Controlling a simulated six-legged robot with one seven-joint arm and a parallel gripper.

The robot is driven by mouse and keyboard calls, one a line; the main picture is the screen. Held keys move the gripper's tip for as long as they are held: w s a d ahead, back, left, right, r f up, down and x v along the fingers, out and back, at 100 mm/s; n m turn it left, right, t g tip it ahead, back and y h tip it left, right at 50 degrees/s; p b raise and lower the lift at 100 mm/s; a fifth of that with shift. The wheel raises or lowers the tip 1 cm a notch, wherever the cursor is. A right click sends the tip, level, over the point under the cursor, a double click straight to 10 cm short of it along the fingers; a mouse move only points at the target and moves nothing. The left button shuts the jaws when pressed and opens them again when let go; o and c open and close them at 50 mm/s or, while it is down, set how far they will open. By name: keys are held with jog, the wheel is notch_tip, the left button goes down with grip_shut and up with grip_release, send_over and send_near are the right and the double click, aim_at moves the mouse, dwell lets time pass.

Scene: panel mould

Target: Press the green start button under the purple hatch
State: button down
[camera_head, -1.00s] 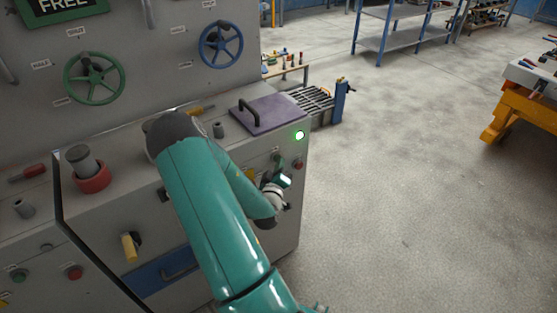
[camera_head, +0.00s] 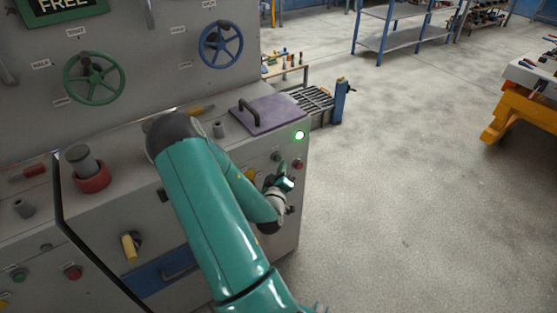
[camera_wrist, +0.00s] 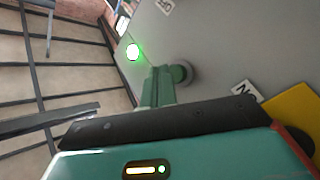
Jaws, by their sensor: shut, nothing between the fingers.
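The purple hatch (camera_head: 268,113) lies closed on top of the grey cabinet, with a dark handle. A green button (camera_head: 276,157) sits on the cabinet front below it; in the wrist view the green button (camera_wrist: 181,72) stands in a round grey collar. My gripper (camera_head: 283,168) is shut and empty, just below that button. In the wrist view my gripper's green fingers (camera_wrist: 158,82) overlap the button's left edge; I cannot tell whether they touch it. A lit green lamp (camera_head: 299,135) is at the cabinet's upper right corner and shows in the wrist view (camera_wrist: 133,52).
A yellow part (camera_wrist: 295,115) is at the right of the wrist view. The floor to the right is open.

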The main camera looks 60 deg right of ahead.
jog(key=s, duration=0.1)
jog(key=s+a, duration=0.1)
jog(key=s, duration=0.1)
jog(key=s+a, duration=0.1)
jog(key=shift+s+a, duration=0.15)
jog(key=shift+s, duration=0.1)
dwell(1.0)
